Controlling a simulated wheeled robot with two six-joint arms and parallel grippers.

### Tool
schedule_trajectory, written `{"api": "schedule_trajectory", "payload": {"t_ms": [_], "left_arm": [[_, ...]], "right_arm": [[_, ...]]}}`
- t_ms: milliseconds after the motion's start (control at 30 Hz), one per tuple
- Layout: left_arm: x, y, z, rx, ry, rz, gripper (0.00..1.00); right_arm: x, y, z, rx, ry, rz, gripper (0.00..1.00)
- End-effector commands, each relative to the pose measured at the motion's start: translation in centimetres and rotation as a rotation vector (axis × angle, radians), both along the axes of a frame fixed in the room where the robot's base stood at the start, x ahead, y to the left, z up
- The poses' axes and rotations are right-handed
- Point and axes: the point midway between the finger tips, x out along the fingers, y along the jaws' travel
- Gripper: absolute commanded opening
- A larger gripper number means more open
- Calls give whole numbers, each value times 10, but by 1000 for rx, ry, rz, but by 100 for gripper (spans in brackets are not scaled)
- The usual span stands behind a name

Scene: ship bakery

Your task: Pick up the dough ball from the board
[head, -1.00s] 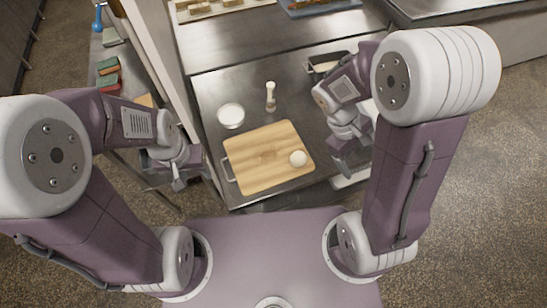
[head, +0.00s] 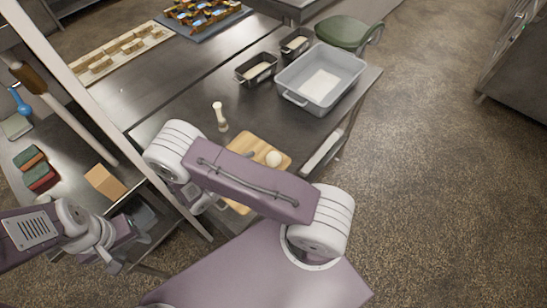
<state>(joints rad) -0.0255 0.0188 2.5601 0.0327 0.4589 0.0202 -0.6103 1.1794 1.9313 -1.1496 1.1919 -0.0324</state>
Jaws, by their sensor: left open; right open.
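The pale round dough ball (head: 273,158) sits on the wooden board (head: 241,143), near its right side, in the head view. My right arm crosses in front of the board and covers its middle and much of its near part. Only wrist parts of that arm show below its elbow, left of the board; its fingers are hidden or too unclear to make out. My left gripper (head: 112,262) is at the lower left, open and empty, well away from the board and the dough ball.
A white pestle-like tool (head: 220,117) stands behind the board. Two dark tins (head: 256,69) and a grey tub (head: 332,73) are at the table's right. A green stool (head: 350,31) stands beyond. Coloured blocks (head: 35,168) and a tan box (head: 105,182) lie on the left shelf.

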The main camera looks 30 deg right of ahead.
Motion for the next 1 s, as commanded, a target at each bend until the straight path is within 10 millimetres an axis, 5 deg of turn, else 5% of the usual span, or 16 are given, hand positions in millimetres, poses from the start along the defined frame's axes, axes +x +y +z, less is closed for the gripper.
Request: {"api": "schedule_trajectory", "payload": {"t_ms": [267, 533, 800, 1000], "left_arm": [[0, 0, 8, 0, 0, 1, 50], [0, 0, 25, 0, 0, 0, 50], [0, 0, 24, 0, 0, 1, 50], [0, 0, 24, 0, 0, 1, 50]], "right_arm": [[3, -20, -7, 0, 0, -2, 78], [7, -59, -25, 1, -1, -6, 78], [9, -63, -29, 2, -2, -2, 78], [9, -63, -29, 1, -1, -2, 22]]}}
